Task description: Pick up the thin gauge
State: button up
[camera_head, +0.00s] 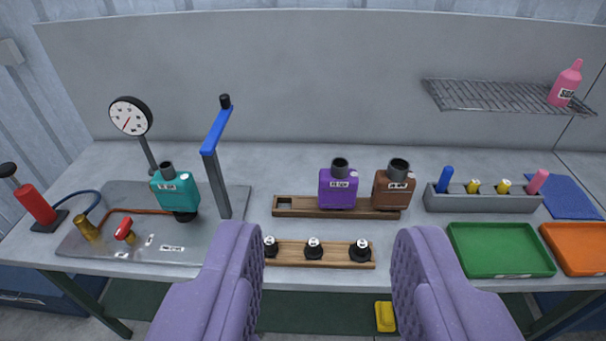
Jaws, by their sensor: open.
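A grey holder (490,203) stands at the back right of the bench with several upright handled pieces that look like gauges. A round dial gauge (130,117) stands on a post at the far left. My gripper (324,230) is open and empty, its purple fingers wide apart in front of the bench, left of the holder.
Green (500,250) and orange (580,250) trays lie right. A wire shelf (510,96) overhangs.

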aim_at(475, 184)
jog(key=i+l, duration=0.25)
jog(key=l, duration=0.2)
jog(key=i+l, duration=0.3)
jog(key=l, duration=0.15)
jog(key=i+l, duration=0.25)
jog(key=l, duration=0.2)
jog(key=i+l, duration=1.05)
jog(key=i, duration=0.05)
